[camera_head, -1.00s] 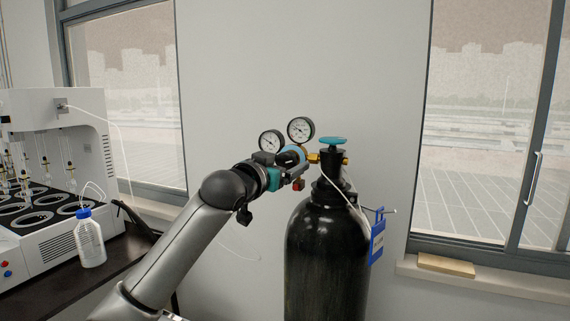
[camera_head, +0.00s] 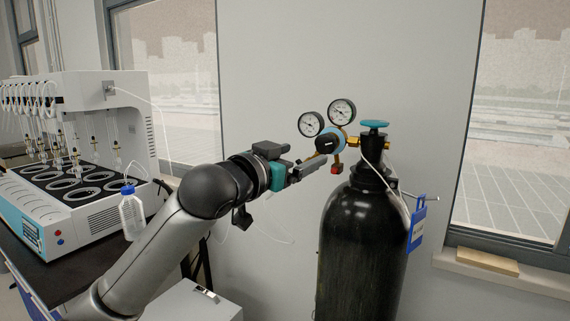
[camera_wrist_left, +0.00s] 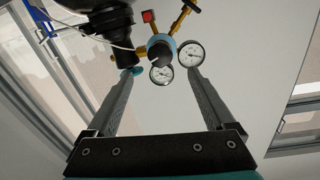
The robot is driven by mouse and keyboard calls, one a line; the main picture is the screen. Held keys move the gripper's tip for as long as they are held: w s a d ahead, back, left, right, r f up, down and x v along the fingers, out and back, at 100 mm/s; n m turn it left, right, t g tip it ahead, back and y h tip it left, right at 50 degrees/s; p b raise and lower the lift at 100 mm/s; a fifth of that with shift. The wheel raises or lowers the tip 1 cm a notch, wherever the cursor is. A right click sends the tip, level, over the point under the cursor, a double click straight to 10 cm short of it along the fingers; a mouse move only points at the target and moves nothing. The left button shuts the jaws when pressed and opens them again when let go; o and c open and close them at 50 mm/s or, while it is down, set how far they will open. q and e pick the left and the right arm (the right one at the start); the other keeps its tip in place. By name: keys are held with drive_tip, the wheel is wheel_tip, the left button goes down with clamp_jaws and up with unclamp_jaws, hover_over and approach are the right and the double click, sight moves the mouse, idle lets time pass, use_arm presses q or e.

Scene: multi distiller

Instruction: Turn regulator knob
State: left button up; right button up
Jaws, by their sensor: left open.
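The regulator (camera_head: 328,143) is a blue round body with a black knob at its centre and two white-faced gauges (camera_head: 342,111) above it. It sits on brass fittings beside the black gas cylinder (camera_head: 362,240). A teal handwheel (camera_head: 374,125) tops the cylinder. My left gripper (camera_head: 316,163) is open and empty, just left of and below the regulator. In the left wrist view, the regulator (camera_wrist_left: 159,44) and its black knob lie ahead, between and beyond the open fingertips of my left gripper (camera_wrist_left: 160,76), apart from them. My right gripper is not in view.
A white multi-position distiller (camera_head: 95,150) stands on a dark bench at the left, with a blue-capped bottle (camera_head: 131,215) at its front. A blue tag (camera_head: 417,222) hangs on the cylinder's right side. Bare wall (camera_head: 260,70) lies behind.

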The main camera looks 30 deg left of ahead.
use_arm(q)
drive_tip(key=shift+s, duration=2.2)
drive_tip(key=shift+w, duration=0.1)
